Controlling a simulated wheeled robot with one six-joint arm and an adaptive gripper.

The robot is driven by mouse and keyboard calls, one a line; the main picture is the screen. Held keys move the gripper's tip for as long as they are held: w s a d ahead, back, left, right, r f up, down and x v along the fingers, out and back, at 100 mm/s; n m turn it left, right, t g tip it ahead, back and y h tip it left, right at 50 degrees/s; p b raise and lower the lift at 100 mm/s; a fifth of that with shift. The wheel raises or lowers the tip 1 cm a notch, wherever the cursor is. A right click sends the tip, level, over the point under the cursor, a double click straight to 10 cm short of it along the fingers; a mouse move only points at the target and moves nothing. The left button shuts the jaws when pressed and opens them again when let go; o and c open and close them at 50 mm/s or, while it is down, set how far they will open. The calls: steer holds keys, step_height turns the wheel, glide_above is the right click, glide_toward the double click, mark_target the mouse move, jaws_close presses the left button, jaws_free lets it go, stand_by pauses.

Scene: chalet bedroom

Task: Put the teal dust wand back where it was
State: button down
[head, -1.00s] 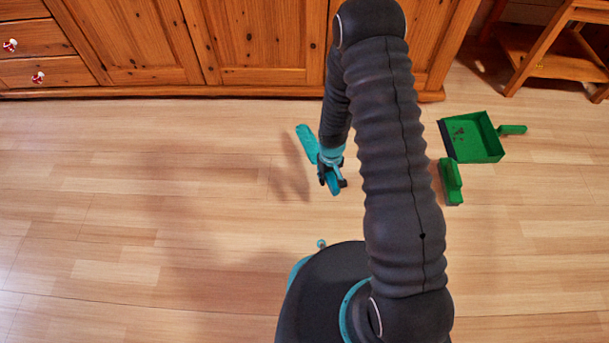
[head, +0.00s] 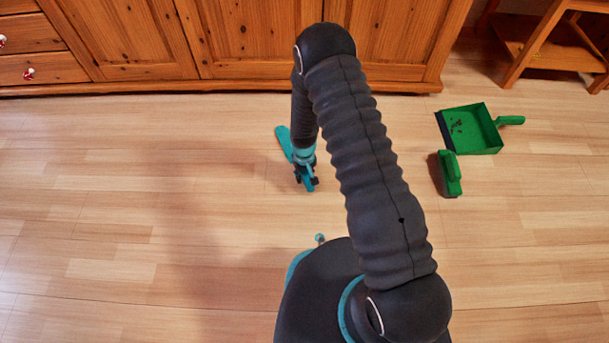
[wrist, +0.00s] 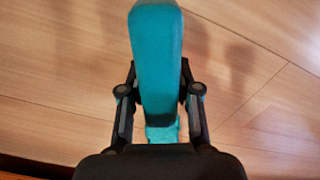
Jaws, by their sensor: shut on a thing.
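The teal dust wand (head: 284,142) is in my gripper (head: 306,181), left of the middle in the head view. The wand's long teal head sticks out up and to the left of the gripper. In the wrist view the teal wand (wrist: 155,60) runs up the middle between the two dark fingers of my gripper (wrist: 158,100), which are shut on it. Its lower end is partly hidden by the gripper body. Wood floor lies below it; I cannot tell the exact height.
A green dustpan (head: 480,140) with dark crumbs in it lies at the right on the floor (head: 130,220). A green hand brush (head: 450,174) lies just below it. A wooden cabinet (head: 240,40) stands along the back, and a wooden shelf stand (head: 545,62) at the upper right. The left floor is clear.

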steer(key=c, duration=0.8)
jaws_free()
